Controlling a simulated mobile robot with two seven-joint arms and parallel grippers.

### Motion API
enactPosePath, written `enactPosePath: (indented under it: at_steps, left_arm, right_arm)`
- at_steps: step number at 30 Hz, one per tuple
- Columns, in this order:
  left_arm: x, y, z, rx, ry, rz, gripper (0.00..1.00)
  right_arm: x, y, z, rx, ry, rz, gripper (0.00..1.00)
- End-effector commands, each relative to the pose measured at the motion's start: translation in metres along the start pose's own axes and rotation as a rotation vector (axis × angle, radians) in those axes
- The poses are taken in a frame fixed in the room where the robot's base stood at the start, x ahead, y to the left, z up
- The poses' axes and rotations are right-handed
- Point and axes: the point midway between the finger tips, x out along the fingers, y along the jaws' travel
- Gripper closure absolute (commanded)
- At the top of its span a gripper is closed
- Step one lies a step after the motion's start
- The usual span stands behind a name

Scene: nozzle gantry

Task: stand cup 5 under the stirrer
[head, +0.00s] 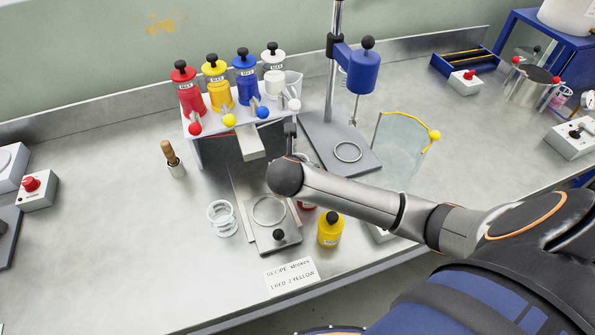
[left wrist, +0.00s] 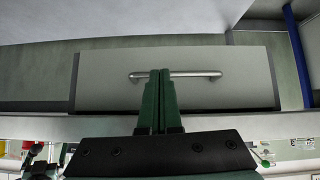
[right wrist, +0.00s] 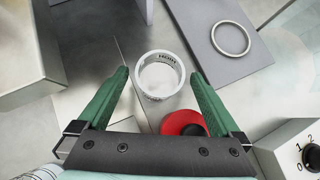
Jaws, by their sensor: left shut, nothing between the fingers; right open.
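The stirrer (head: 363,72) is a blue motor on a post, with its rod hanging over a grey base (head: 330,135) that carries a metal ring (head: 348,152). In the right wrist view, a clear, pale-rimmed cup (right wrist: 160,75) stands upright between the spread fingers of my open right gripper (right wrist: 160,80); contact cannot be told. The ring (right wrist: 231,38) lies to its upper right. My right arm mostly hides this cup in the head view. Another clear cup (head: 222,218) stands left of the plate. No cup number is readable. My left gripper (left wrist: 160,78) is shut and empty, before a drawer handle (left wrist: 195,75).
A red, black-capped container (right wrist: 185,124) stands close below the cup in the right wrist view. A yellow bottle (head: 330,230) stands at the front. A clear yellow-edged screen (head: 405,145) stands right of the stirrer. The dispenser rack (head: 200,150) is behind left.

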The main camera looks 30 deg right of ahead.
Motion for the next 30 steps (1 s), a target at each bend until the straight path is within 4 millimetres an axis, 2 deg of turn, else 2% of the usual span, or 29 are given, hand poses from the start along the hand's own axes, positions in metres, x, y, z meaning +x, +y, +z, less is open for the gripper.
enactPosePath:
  at_steps: [5, 13, 30]
  left_arm:
    - [-0.001, 0.0, -0.001, 0.0, -0.001, 0.0, 1.0]
    - [-0.001, 0.0, -0.001, 0.0, -0.001, 0.0, 1.0]
    - [-0.001, 0.0, 0.0, 0.0, -0.001, 0.0, 1.0]
  right_arm:
    - [0.019, 0.0, 0.001, 0.0, -0.001, -0.002, 0.0]
    - [0.022, 0.0, 0.001, 0.001, -0.002, 0.001, 0.0]
    - [0.021, 0.0, 0.001, 0.001, -0.002, 0.001, 0.63]
